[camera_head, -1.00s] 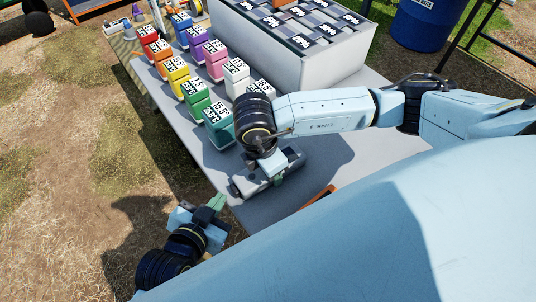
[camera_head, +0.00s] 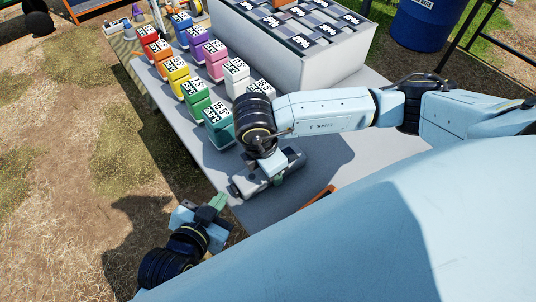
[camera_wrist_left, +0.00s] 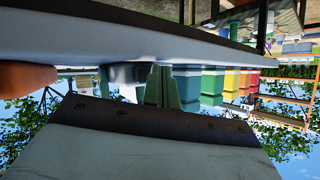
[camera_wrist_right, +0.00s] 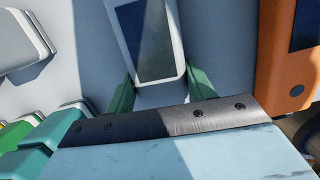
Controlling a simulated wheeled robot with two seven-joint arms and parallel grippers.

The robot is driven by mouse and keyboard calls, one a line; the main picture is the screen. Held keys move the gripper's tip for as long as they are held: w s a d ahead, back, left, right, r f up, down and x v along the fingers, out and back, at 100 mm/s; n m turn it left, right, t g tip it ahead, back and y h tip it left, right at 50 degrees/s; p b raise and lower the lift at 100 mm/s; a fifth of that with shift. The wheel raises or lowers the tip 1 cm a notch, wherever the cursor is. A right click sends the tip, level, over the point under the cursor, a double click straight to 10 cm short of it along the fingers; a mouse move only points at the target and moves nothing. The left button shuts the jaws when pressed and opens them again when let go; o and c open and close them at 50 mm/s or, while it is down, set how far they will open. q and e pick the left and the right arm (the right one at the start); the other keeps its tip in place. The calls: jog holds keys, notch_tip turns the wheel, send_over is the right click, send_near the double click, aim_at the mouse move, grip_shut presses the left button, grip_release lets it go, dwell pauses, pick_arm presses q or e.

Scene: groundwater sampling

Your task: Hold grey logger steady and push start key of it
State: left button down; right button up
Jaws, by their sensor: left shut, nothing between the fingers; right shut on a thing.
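The grey logger (camera_wrist_right: 146,40), with a pale rim and dark screen, lies on the table between the green fingers of my right gripper (camera_wrist_right: 162,90). That gripper is shut on it. In the head view my right gripper (camera_head: 268,172) covers much of the logger, near the table's front edge. My left gripper (camera_head: 216,204) is shut and empty, just off that edge, to the left of and lower than the logger. Its green fingertips show together in the left wrist view (camera_wrist_left: 161,86). They look apart from the logger. I cannot make out the start key.
Several coloured boxes (camera_head: 195,96) with number labels stand in rows along the table's left side. A large grey case (camera_head: 330,65) stands behind. An orange object (camera_wrist_right: 283,70) lies close beside the logger. Bare tabletop (camera_head: 375,150) shows to the right.

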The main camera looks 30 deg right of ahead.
pick_arm(q)
jog(key=shift+d, duration=0.25)
jog(key=shift+w+d, duration=0.1)
jog(key=shift+d, duration=0.3)
dwell(0.5)
jog(key=shift+a, duration=0.85)
jog(key=shift+a, duration=0.1)
jog(key=a, duration=0.5)
jog(key=shift+s+a, duration=0.35)
jog(key=shift+a, duration=0.05)
